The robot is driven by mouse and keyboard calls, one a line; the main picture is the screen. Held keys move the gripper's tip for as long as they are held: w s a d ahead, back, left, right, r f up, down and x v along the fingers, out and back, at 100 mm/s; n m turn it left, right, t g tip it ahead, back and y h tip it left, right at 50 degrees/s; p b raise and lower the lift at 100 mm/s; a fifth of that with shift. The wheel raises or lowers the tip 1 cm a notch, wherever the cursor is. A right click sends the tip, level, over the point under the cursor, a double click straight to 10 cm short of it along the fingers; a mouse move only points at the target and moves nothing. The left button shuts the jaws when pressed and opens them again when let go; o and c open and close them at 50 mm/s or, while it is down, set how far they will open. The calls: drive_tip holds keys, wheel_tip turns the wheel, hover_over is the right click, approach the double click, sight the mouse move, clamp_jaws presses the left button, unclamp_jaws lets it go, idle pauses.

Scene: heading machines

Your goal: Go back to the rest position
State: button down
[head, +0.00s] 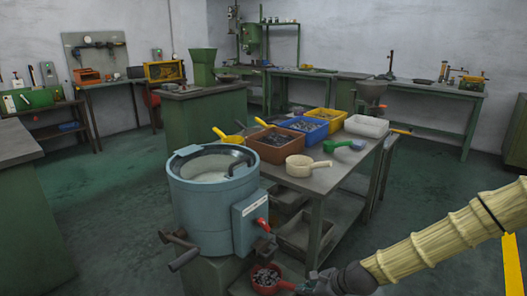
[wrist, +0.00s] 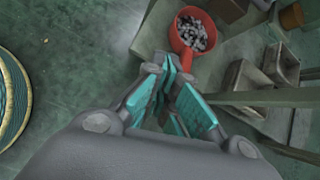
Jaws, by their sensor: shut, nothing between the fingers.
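My gripper (wrist: 172,92) is shut and empty in the wrist view, with its teal finger pads close together. In the head view my gripper (head: 312,284) is low at the bottom, at the end of my sleeved arm. A red scoop (wrist: 190,38) filled with grey metal parts lies just beyond the fingertips in the wrist view. The red scoop (head: 268,279) also shows in the head view, to the left of my gripper and below the blue drum machine. I cannot tell the exact gap between scoop and fingers.
The blue drum machine (head: 205,200) stands left of my gripper. A green table (head: 325,182) with bins and scoops stands behind it, with trays (head: 300,230) on its lower shelf. Open green floor (head: 420,185) lies to the right. Workbenches line the walls.

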drive_tip(key=s+d+f+n+g+h, duration=0.2)
drive_tip(key=s+f+n, duration=0.4)
drive_tip(key=s, duration=0.4)
drive_tip(key=s+d+f+n+g+h, duration=0.1)
drive_tip(key=s+f+n, duration=0.45)
drive_tip(key=s, duration=0.45)
drive_tip(key=s+d+f+n+g+h, duration=0.2)
drive_tip(key=s+f+n, duration=0.45)
drive_tip(key=s, duration=0.35)
drive_tip(key=s+d+n+h, duration=0.1)
drive_tip(key=s+d+n, duration=0.25)
drive_tip(key=s, duration=0.35)
wheel_tip(320, 180, up, 14)
drive_tip(key=p, duration=1.4)
drive_tip(key=shift+r+n+h+p, duration=0.25)
drive_tip(key=shift+n+h+p, duration=0.1)
drive_tip(key=shift+n, duration=0.1)
drive_tip(key=shift+s, duration=0.1)
